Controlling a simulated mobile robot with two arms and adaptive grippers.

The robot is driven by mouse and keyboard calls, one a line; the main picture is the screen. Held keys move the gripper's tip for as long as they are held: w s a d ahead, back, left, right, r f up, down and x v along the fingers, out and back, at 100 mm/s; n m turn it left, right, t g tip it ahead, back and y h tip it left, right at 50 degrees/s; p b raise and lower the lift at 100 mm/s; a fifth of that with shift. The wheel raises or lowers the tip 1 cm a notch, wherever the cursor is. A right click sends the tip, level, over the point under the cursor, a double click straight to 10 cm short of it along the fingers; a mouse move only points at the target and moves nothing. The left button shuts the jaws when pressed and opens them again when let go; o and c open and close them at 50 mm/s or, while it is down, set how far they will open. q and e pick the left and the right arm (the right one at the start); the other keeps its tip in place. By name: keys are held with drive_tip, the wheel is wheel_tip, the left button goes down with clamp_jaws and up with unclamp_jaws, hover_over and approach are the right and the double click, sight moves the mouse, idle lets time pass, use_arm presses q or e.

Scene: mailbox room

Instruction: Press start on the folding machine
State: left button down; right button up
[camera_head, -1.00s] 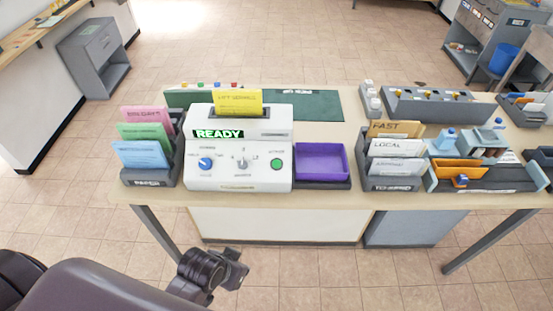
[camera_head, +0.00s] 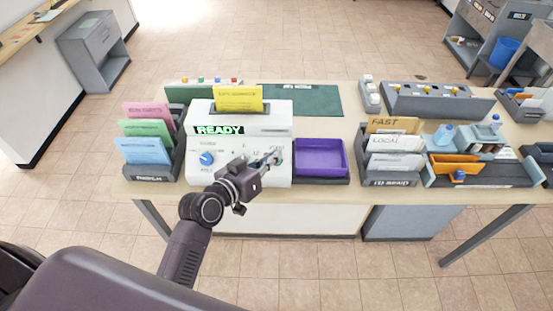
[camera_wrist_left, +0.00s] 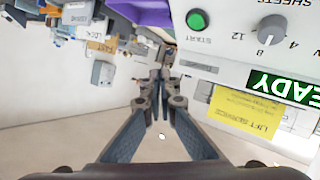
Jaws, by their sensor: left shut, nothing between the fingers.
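The white folding machine (camera_head: 276,122) stands on the table, with a lit READY display (camera_head: 219,130) and a yellow sheet (camera_head: 238,99) upright in its top. Its round green START button (camera_wrist_left: 197,19) shows in the left wrist view. My left gripper (camera_head: 275,159) is in front of the machine's right panel, its fingertips over the button's place in the head view and largely hiding it. In the left wrist view, the gripper (camera_wrist_left: 163,72) is shut and empty, with the button beyond and beside its tips. I cannot tell whether they touch. My right gripper is not in view.
A purple tray (camera_head: 321,172) sits just right of the machine. A rack with pink, green and blue papers (camera_head: 142,152) stands at its left. A blue dial (camera_head: 207,158) and a grey knob (camera_wrist_left: 272,30) are on the panel. Another paper rack (camera_head: 391,182) is farther right.

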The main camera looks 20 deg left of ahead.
use_arm(q)
drive_tip(key=w+f+b, duration=0.1)
drive_tip(key=f+b, duration=0.1)
drive_tip(key=w+f+b, duration=0.1)
drive_tip(key=f+b, duration=0.1)
drive_tip(key=w+a+f+b, duration=0.1)
drive_tip(key=f+b, duration=0.1)
drive_tip(key=shift+w+b, duration=0.2)
drive_tip(key=shift+b, duration=0.15)
drive_tip(key=shift+w+a+f+b, duration=0.15)
drive_tip(key=shift+w+f+b, duration=0.5)
drive_tip(key=shift+w+f, duration=0.05)
idle(0.3)
drive_tip(key=shift+f, duration=0.1)
idle(0.5)
drive_tip(key=shift+w+f, duration=0.2)
drive_tip(key=shift+f, duration=0.05)
